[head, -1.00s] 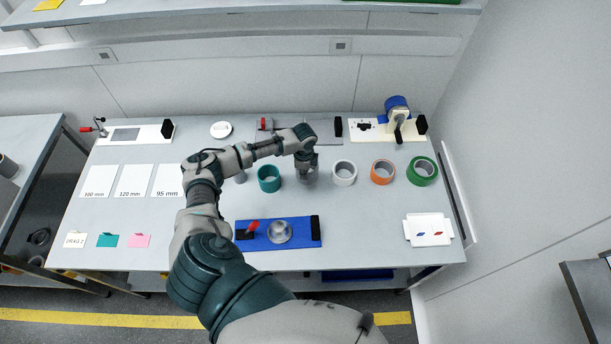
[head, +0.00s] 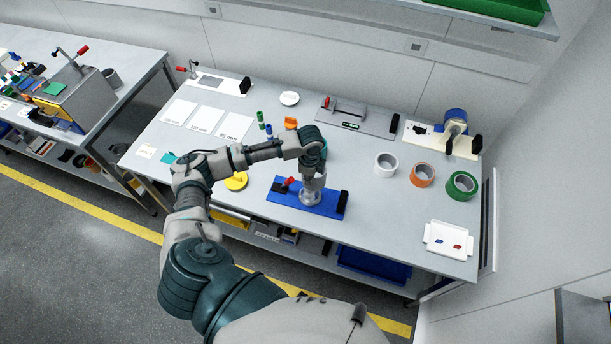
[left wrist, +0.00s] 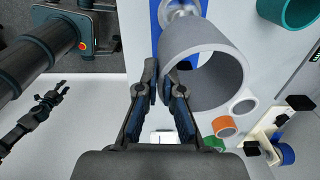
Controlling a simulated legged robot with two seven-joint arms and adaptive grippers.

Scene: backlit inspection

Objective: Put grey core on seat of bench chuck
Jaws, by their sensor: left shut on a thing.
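The grey core (left wrist: 225,50) is a thick grey ring, large in the left wrist view. My left gripper (left wrist: 165,75) is shut on its wall, one finger inside and one outside. In the head view my left gripper (head: 313,184) is above the bench chuck (head: 284,202), a blue plate with a red-handled clamp and a black end block. The round metal seat (head: 309,199) is just below, partly hidden; I cannot tell whether the core touches it. A small dark jointed shape in the left wrist view (left wrist: 45,105) looks like my right gripper; its jaws are unclear.
White (head: 385,164), orange (head: 422,175) and green (head: 462,185) rings stand right of the chuck. A teal ring (left wrist: 292,10) shows in the left wrist view. A white tray (head: 450,238) lies at the right front. A yellow disc (head: 236,181) is left of the chuck.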

